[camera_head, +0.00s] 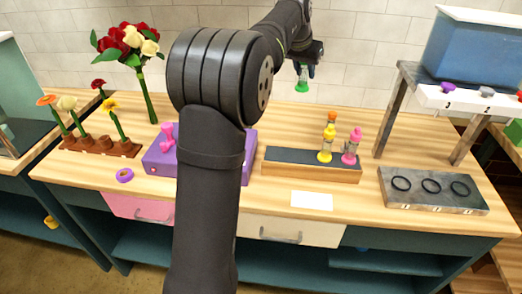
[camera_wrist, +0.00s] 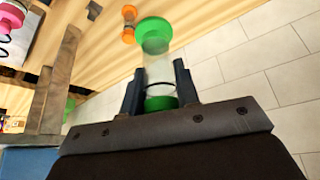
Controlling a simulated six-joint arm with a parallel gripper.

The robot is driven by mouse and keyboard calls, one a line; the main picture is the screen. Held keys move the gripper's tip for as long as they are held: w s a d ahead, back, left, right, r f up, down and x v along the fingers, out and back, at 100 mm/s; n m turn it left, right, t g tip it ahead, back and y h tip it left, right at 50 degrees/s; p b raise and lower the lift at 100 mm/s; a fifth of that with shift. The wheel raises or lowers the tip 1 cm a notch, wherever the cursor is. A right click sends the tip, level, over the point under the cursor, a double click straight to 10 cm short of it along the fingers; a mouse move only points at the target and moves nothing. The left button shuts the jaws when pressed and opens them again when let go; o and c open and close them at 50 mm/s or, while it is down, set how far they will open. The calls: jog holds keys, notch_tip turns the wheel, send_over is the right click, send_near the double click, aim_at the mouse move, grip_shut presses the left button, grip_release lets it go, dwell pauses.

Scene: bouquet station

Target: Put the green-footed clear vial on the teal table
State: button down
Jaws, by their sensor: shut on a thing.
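The clear vial (camera_head: 302,86) has a green foot. It hangs below my gripper (camera_head: 306,72) over the back part of the wooden worktop, before the tiled wall. In the wrist view the vial (camera_wrist: 157,68) is held between the two dark fingers of my gripper (camera_wrist: 159,88), its green foot outward and a second green part between the fingers. The wooden worktop (camera_head: 260,205) sits on a teal cabinet body (camera_head: 390,238). I cannot tell for certain which surface is the teal table.
A wooden block (camera_head: 310,172) holds yellow and pink vials, with an orange one behind. A grey ring tray (camera_head: 435,208) and a raised stand (camera_head: 455,100) are to the right. A purple box (camera_head: 245,160), flowers and a brown holder (camera_head: 100,146) are left. A white card (camera_head: 312,200) lies in front.

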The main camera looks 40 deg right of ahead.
notch_tip(320, 180, down, 22)
jog(key=shift+r, duration=0.1)
dwell(0.5)
jog(key=c, duration=1.1)
grip_release()
jog(key=shift+f, duration=0.2)
jog(key=v, duration=1.2)
jog(key=shift+r, duration=0.15)
